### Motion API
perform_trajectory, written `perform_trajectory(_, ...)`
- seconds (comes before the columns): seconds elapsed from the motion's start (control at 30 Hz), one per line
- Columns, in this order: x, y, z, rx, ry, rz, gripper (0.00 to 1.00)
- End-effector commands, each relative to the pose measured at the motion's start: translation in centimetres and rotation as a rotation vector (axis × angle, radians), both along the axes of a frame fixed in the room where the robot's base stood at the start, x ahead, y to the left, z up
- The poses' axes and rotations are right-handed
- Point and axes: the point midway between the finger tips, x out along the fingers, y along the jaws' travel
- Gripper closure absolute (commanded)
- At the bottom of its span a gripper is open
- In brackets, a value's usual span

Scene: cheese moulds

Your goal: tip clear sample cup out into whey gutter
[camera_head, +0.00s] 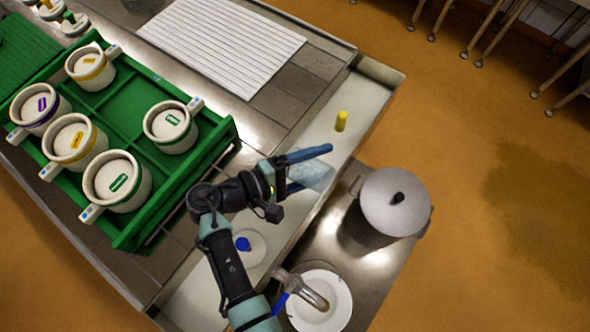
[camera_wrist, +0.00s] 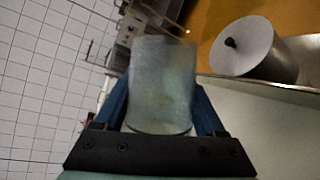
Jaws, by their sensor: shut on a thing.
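My gripper (camera_head: 306,172) is shut on the clear sample cup (camera_head: 318,176), a see-through vessel lying on its side between the blue fingers. In the wrist view the cup (camera_wrist: 162,85) fills the space between the fingers, and its contents cannot be made out. The whey gutter (camera_head: 360,100) is the pale channel along the table's edge. The cup is over the gutter in the head view; its height above it is hard to tell.
A yellow piece (camera_head: 341,121) stands in the gutter beyond the cup. A lidded steel pot (camera_head: 395,205) stands to the right. A green crate (camera_head: 135,95) with several white moulds is at left, beside a ribbed white mat (camera_head: 220,40).

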Motion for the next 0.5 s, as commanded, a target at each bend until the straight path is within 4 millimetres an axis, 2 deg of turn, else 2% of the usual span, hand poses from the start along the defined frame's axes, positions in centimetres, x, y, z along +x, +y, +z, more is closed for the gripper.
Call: perform_trajectory(0.5,0.19,0.24,0.31,-0.057,0.04,0.001,0.94)
